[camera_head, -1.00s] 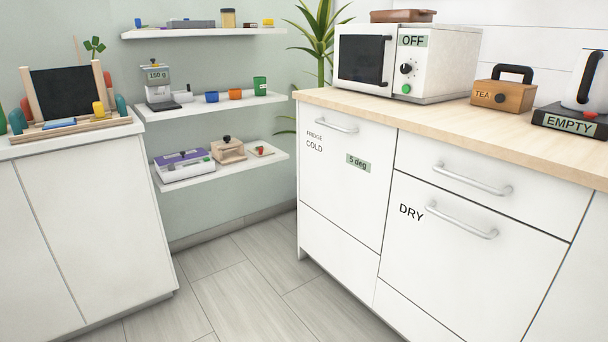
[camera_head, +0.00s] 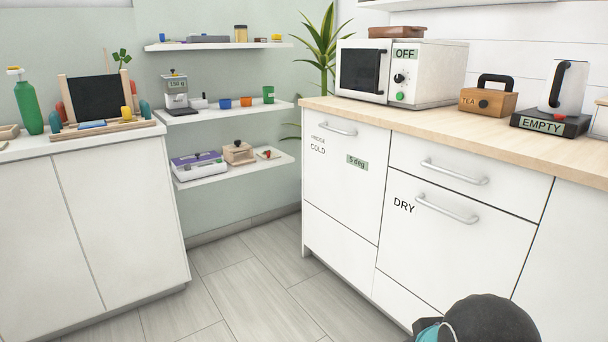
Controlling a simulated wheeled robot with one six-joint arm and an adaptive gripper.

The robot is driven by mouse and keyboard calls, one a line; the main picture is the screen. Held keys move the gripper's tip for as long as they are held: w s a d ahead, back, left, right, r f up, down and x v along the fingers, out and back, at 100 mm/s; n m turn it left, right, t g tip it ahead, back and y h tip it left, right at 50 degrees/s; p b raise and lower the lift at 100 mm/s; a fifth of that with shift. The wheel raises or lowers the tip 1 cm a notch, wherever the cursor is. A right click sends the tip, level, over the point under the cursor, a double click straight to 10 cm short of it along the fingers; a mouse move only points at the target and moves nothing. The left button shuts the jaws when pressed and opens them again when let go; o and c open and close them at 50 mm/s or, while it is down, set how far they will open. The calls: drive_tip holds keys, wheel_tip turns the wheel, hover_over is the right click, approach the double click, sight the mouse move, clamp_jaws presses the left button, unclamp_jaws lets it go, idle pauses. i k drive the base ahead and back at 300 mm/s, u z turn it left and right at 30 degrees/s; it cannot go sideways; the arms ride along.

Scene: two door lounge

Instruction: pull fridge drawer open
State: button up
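The fridge drawer (camera_head: 341,200) is a white front in the counter unit, marked FRIDGE COLD, with a 5 deg label. It is shut, flush with the fronts beside it. Its grey bar handle (camera_head: 338,129) runs along its top edge. A dark rounded part with a teal piece shows at the bottom right; it looks like part of my arm. My gripper's fingers are not in view.
To the right are a shut drawer with a handle (camera_head: 454,172) and a shut DRY front (camera_head: 433,220). A microwave (camera_head: 398,73) marked OFF stands on the wooden worktop (camera_head: 375,112). Clear floor (camera_head: 253,292) lies before the fridge. A white cabinet (camera_head: 95,230) stands at left.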

sight(347, 161)
drive_tip(key=u, duration=0.3)
drive_tip(key=i, duration=0.85)
